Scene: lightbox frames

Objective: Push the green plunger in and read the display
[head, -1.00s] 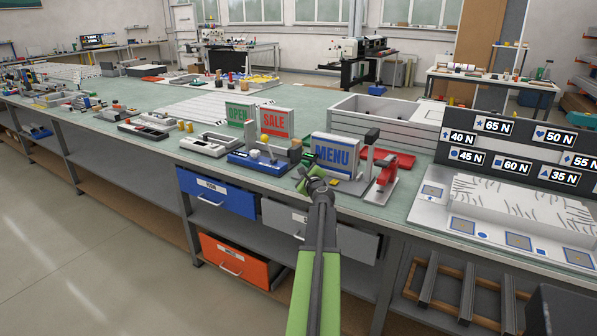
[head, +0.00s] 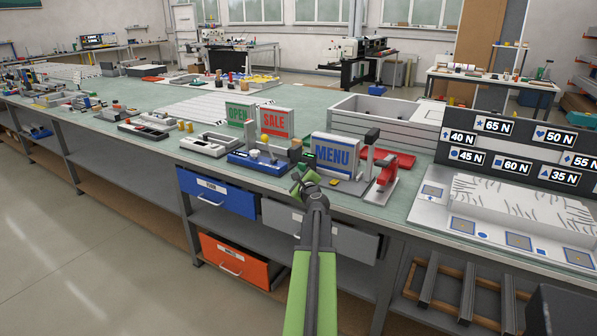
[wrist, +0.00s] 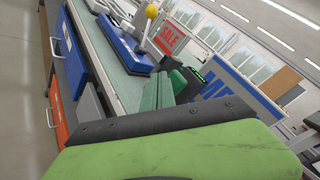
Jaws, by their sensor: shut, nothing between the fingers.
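A small dark device with a green-lit display (wrist: 199,77) stands just left of the blue MENU sign (wrist: 222,90) in the wrist view. Its digits are too small to read. In the head view the device (head: 309,158) is tiny and partly hidden behind my gripper. A green block (wrist: 181,80) beside the display may be the plunger; I cannot tell how far in it sits. My gripper (head: 299,182) is shut and empty, at the bench's front edge just before the device. Its green fingers (wrist: 157,94) point toward it in the wrist view; contact cannot be told.
A blue-based fixture with a yellow ball (head: 265,138) stands left of the device. The MENU sign (head: 336,153) and a red clamp-like fixture (head: 386,172) stand to the right. An open blue drawer (head: 217,193) and a grey drawer (head: 345,240) jut out below the bench edge.

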